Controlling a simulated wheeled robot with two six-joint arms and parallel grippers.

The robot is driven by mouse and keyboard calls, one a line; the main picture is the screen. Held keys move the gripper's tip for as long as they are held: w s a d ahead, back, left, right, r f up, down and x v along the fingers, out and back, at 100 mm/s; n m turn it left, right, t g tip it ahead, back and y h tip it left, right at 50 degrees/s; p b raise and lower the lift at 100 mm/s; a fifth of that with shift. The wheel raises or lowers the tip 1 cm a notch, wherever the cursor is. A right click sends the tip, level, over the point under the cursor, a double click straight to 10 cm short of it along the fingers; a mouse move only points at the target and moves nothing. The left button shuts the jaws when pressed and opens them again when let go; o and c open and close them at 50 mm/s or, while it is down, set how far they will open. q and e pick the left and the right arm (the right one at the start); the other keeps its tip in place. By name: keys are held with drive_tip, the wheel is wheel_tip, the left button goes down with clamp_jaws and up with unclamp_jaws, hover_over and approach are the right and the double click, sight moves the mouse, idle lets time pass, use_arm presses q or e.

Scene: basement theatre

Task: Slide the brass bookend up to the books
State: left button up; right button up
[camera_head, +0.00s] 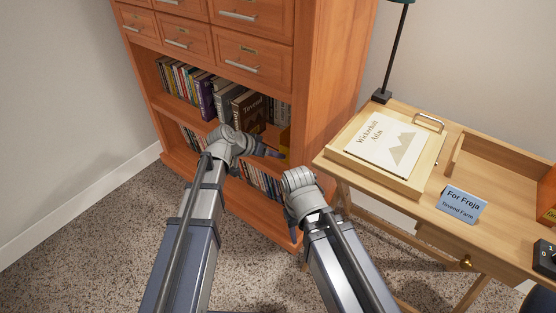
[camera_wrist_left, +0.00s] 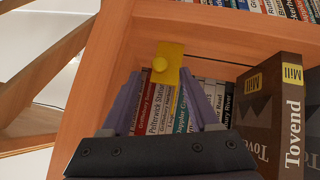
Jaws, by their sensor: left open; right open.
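The brass bookend (camera_head: 284,138) stands at the right end of the open shelf, partly hidden behind my left gripper in the head view. In the left wrist view the bookend (camera_wrist_left: 169,65) is a yellow plate with a round knob, seen between my left gripper's fingers. My left gripper (camera_head: 274,153) is open at the shelf front; I cannot tell whether its fingers touch the bookend. Several thin books (camera_wrist_left: 188,115) show behind the bookend, beside a big dark Tovend Mill book (camera_wrist_left: 280,115). The dark books (camera_head: 247,108) also show in the head view. My right gripper (camera_head: 294,228) is open and empty, low before the bookcase.
The wooden bookcase (camera_head: 333,80) has drawers above and a lower row of books (camera_head: 260,180). A desk (camera_head: 490,235) at the right holds an atlas in a tray (camera_head: 415,187), a blue card (camera_head: 461,203) and a lamp (camera_head: 382,95). Carpet is clear at the left.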

use_arm(q)
drive_tip(key=b+x, duration=0.1)
drive_tip(key=x, duration=0.2)
drive_tip(key=shift+a+f, duration=0.1)
drive_tip(key=shift+f, duration=0.05)
drive_tip(key=shift+w+d+f+b, duration=0.1)
drive_tip(key=shift+w+d+b, duration=0.05)
drive_tip(key=shift+d+b, duration=0.15)
use_arm(e)
wheel_tip(320, 180, down, 2)
drive_tip(key=shift+f, duration=0.2)
use_arm(q)
clamp_jaws()
drive_tip(key=shift+a, duration=0.1)
idle(0.6)
